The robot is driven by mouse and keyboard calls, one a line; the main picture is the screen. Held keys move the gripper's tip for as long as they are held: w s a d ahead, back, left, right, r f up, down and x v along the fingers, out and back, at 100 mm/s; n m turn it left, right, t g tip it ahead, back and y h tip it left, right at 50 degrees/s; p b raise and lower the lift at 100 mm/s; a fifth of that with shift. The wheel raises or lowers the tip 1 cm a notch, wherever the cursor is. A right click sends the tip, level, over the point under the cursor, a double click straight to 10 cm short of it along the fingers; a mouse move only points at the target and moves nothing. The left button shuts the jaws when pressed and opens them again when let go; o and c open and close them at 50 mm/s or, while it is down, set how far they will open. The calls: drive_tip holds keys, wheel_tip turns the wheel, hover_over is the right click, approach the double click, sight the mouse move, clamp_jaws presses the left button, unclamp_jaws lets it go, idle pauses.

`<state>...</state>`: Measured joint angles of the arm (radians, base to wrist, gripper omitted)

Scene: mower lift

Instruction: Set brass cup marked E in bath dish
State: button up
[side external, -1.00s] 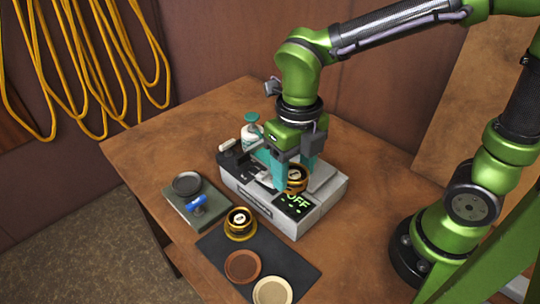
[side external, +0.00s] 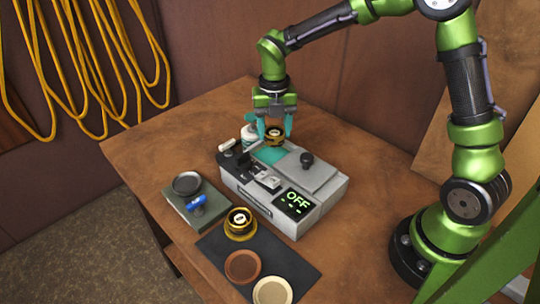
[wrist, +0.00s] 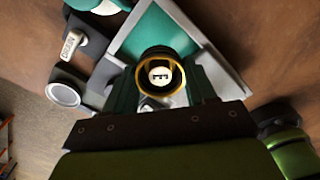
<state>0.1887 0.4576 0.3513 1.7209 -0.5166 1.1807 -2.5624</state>
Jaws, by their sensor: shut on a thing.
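My gripper (side external: 274,134) is shut on a brass cup (side external: 274,132) and holds it raised at the back of the grey bath unit. In the wrist view the cup (wrist: 171,62) sits between my fingers (wrist: 160,88), its white face marked E. The open bath dish (side external: 268,155) has a teal inside; it also shows in the wrist view (wrist: 150,33), below and around the cup. The cup looks apart from the dish, but its exact height is hard to tell. My fingers and the cup hide part of the dish.
The unit's display (side external: 295,201) reads OFF. A grey lid with a black knob (side external: 307,158) lies right of the dish. Another brass cup (side external: 240,220), a brown disc (side external: 243,266) and a cream disc (side external: 272,290) are on the dark mat.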

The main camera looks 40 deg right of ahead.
sight(274, 133)
drive_tip(key=shift+f, duration=3.05)
drive_tip(key=shift+f, duration=0.55)
drive_tip(key=o, duration=0.8)
drive_tip(key=shift+c, duration=0.2)
drive_tip(key=shift+r, duration=5.5)
drive_tip(key=shift+a, duration=0.1)
